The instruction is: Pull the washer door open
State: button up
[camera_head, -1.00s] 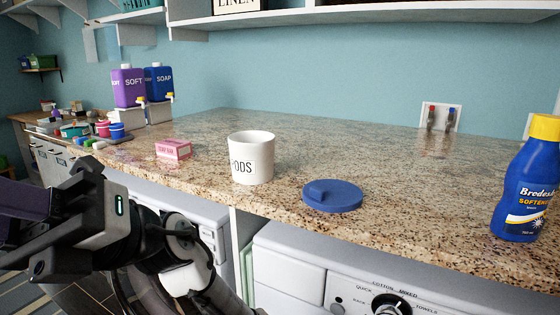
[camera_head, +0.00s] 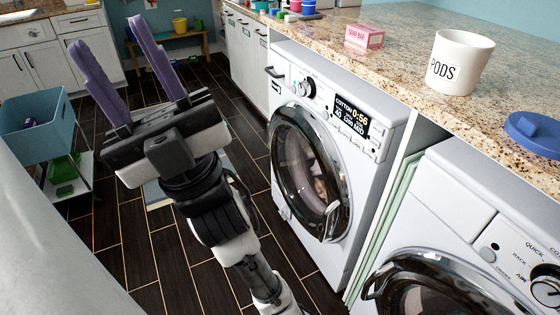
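A white front-load washer (camera_head: 345,95) stands under the granite counter, with a lit display. Its round door (camera_head: 310,170) has a dark glass centre and a chrome ring and looks shut. A handle (camera_head: 334,222) shows at the door's lower right edge. Laundry is visible behind the glass. My gripper (camera_head: 119,68) points up and away, left of the washer and apart from it. Its two purple fingers are spread wide with nothing between them. A second front-load machine (camera_head: 480,210) stands at the lower right, its dark round door (camera_head: 415,290) partly cut off.
On the counter (camera_head: 410,55) are a white PODS cup (camera_head: 460,62), a pink box (camera_head: 364,36) and a blue lid (camera_head: 535,132). A blue bin (camera_head: 35,125) on a cart stands at left.

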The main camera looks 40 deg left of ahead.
aim_at(335, 223)
jog(key=u, duration=0.9)
jog(key=i+j, duration=0.1)
jog(key=j, duration=0.5)
jog(key=z, duration=0.05)
